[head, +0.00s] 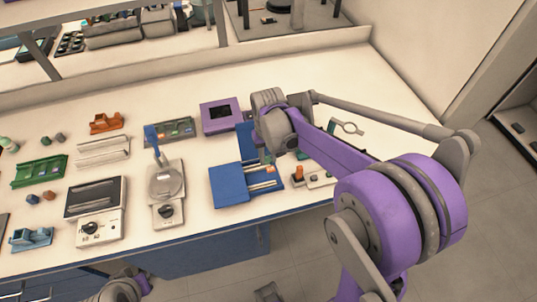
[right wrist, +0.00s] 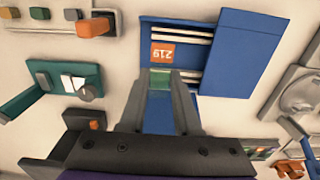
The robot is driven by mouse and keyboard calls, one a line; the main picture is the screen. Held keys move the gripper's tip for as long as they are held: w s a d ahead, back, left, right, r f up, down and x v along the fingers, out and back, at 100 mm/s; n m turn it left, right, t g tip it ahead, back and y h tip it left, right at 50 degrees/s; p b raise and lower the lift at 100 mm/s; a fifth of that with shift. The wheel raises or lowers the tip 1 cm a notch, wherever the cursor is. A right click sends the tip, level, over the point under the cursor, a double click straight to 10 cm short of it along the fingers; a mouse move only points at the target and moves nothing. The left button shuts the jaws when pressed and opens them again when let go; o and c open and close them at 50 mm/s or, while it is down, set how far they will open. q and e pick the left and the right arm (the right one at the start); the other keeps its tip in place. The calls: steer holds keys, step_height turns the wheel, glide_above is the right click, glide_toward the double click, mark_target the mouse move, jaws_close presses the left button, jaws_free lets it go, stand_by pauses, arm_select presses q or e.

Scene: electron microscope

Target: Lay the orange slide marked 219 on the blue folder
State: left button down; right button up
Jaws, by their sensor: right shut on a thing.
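The blue folder (head: 229,186) lies on the bench near its front edge, with pale strips on its right part. It also shows in the right wrist view (right wrist: 240,50). My right gripper (right wrist: 160,82) is shut on the slide. The slide's orange label marked 219 (right wrist: 162,53) sticks out past the fingertips over the folder's strips, and its greenish clear part is between the fingers. I cannot tell whether the slide touches the folder. In the head view my right arm partly hides the gripper.
A purple-framed device (head: 221,116) stands behind the folder. A scale-like instrument (head: 166,185) is to its left. A teal holder (right wrist: 72,78) and an orange block (right wrist: 96,25) are near the gripper. Bare bench lies at the back right.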

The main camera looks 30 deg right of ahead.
mark_target(268, 175)
steer(key=shift+s+d+f, duration=0.1)
steer(key=shift+f+b, duration=0.55)
steer(key=shift+f, duration=0.2)
steer(key=shift+f+b, duration=1.65)
steer(key=shift+f, duration=0.75)
steer(key=shift+f, duration=0.25)
steer(key=o, duration=0.9)
steer(key=shift+r, duration=0.1)
step_height(268, 175, up, 11)
steer(key=shift+f+p, duration=0.15)
steer(key=shift+p, duration=0.3)
